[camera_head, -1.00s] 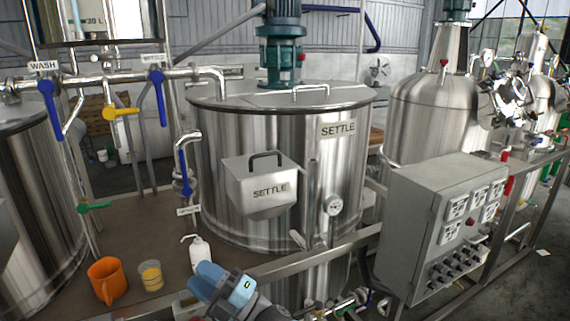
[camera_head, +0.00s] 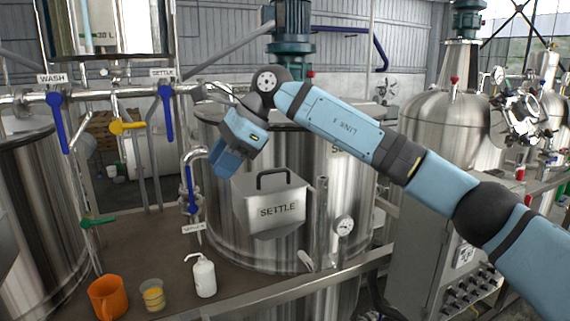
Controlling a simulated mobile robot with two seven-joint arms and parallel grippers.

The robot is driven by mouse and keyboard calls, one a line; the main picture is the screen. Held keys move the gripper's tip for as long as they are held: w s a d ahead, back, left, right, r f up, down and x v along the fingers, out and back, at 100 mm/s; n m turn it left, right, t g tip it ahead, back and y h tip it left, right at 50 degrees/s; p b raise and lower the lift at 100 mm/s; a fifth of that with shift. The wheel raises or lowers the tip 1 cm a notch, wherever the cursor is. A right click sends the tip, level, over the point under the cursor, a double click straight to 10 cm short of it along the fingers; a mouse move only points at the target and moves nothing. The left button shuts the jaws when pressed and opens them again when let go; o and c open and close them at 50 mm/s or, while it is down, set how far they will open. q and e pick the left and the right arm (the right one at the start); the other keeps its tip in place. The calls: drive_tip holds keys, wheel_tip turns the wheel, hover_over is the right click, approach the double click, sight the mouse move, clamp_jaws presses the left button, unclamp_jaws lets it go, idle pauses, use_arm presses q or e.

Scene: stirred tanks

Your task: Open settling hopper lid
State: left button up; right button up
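The settling hopper (camera_head: 274,212) is a steel box marked SETTLE on the front of the large settling tank (camera_head: 345,185). Its sloped lid (camera_head: 262,190) lies shut, with a dark handle (camera_head: 273,172) standing up on top. My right arm comes in from the right across the tank and bends down at its wrist. The blue end of my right gripper (camera_head: 226,164) hangs up and left of the lid, apart from the handle in the picture. I cannot make out its fingers or any gap between them. My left gripper is not in view.
A blue-handled valve (camera_head: 189,190) and pipe stand just left of the hopper. An orange jug (camera_head: 107,298), a beaker (camera_head: 152,295) and a white wash bottle (camera_head: 203,277) stand on the deck below. A grey control box (camera_head: 425,250) is at right, partly behind my arm.

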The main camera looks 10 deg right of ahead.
sight(275, 171)
drive_tip(key=w+d+r+t+h, duration=0.25)
drive_tip(key=d+r+h, duration=0.45)
drive_tip(key=d+r, duration=0.4)
drive_tip(key=shift+m, duration=0.3)
drive_tip(key=w+f+p, duration=0.1)
drive_tip(key=f, duration=0.3)
drive_tip(key=w+f, duration=0.1)
drive_tip(key=f, duration=0.4)
drive_tip(key=w+a+f+p, duration=0.1)
drive_tip(key=f, duration=0.3)
drive_tip(key=shift+f+p, duration=0.35)
clamp_jaws()
